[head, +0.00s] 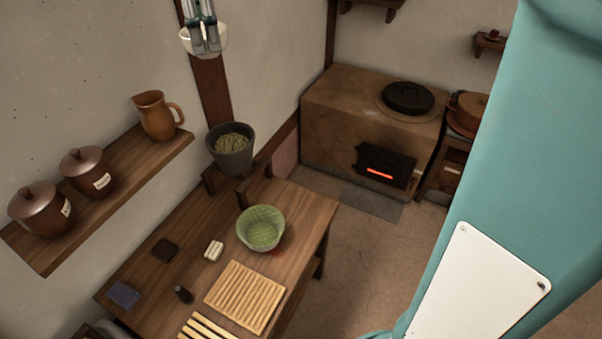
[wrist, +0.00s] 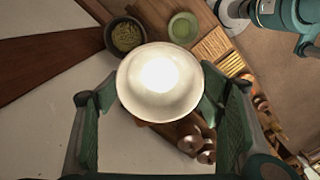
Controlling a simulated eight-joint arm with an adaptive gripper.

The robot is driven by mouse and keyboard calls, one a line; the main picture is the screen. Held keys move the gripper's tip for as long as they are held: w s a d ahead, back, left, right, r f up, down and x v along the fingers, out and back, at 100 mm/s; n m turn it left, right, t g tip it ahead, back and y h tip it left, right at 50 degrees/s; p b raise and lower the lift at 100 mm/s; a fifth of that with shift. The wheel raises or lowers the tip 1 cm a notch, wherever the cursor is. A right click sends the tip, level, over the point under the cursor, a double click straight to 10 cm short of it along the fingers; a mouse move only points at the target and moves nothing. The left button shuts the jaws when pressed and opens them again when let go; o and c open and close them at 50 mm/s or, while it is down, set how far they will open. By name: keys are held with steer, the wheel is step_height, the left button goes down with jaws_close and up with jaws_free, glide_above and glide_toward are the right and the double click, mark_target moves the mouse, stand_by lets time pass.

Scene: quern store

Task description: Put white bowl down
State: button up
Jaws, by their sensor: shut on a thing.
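The white bowl (head: 213,42) is held up high near the wall at the top of the head view. My gripper (head: 205,40) is shut on it, with its fingers coming down from above. In the wrist view the bowl (wrist: 160,82) sits between the two green finger pads of my gripper (wrist: 162,100). The bowl is well above the wooden table (head: 310,205). Its inside looks bright and empty in the wrist view.
On the table are a green bowl (head: 261,228), a slatted wooden rack (head: 245,297) and small items. A wall shelf (head: 110,195) holds two lidded jars and a jug. A stove (head: 340,120) stands behind.

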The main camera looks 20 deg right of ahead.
steer(key=s+d+b, duration=0.3)
steer(key=d+b, duration=0.2)
steer(key=d, duration=0.6)
steer(key=s+d+b, duration=0.3)
steer(key=d+b, duration=0.1)
steer(key=d, duration=0.7)
step_height(320, 180, down, 56)
steer(key=shift+f, duration=0.15)
steer(key=shift+d, duration=0.1)
steer(key=shift+w+f+b, duration=0.1)
steer(key=shift+f+b, duration=0.45)
steer(key=shift+f, duration=2.55)
steer(key=shift+f+b, duration=0.45)
steer(key=shift+f, duration=1.4)
steer(key=shift+f, duration=0.2)
steer(key=o, duration=1.1)
steer(key=shift+c, duration=0.2)
